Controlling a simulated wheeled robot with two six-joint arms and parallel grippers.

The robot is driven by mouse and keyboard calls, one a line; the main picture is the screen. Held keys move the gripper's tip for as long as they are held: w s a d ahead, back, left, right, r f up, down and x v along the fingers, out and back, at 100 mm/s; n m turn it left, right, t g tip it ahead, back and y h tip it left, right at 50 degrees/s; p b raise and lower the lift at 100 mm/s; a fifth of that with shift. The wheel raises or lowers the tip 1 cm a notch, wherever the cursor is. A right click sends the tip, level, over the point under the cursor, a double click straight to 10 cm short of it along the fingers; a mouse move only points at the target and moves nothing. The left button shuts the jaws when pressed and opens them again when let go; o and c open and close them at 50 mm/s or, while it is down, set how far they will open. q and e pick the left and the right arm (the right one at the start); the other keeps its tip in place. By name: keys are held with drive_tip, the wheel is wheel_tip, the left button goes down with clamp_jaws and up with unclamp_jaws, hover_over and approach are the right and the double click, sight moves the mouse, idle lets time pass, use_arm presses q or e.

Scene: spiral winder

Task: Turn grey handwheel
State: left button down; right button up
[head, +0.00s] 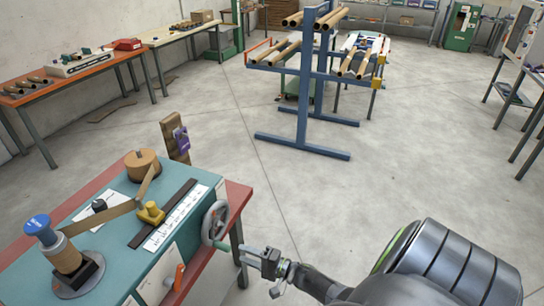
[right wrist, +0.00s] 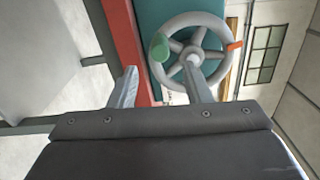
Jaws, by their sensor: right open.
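The grey handwheel (head: 208,224) is on the right side of the teal winder bench in the head view. It shows face-on, with spokes and a hub, in the right wrist view (right wrist: 166,80). Its green handle (right wrist: 158,46) is at the upper left of the rim there; an orange mark (right wrist: 235,45) is at the rim's right. My right gripper (head: 243,256) is open and empty, just right of the wheel. In the wrist view its fingers (right wrist: 162,70) are spread below the handle, the right one overlapping the lower rim. Contact cannot be told. My left gripper is out of view.
The winder bench (head: 118,262) carries a blue-topped spool (head: 68,253), a brown roll (head: 141,163) and a yellow knob (head: 151,211). An orange lever (head: 178,278) is on its near side. A blue tube rack (head: 303,95) stands beyond.

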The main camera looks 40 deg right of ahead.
drive_tip(key=b+v, duration=0.1)
drive_tip(key=v, duration=0.8)
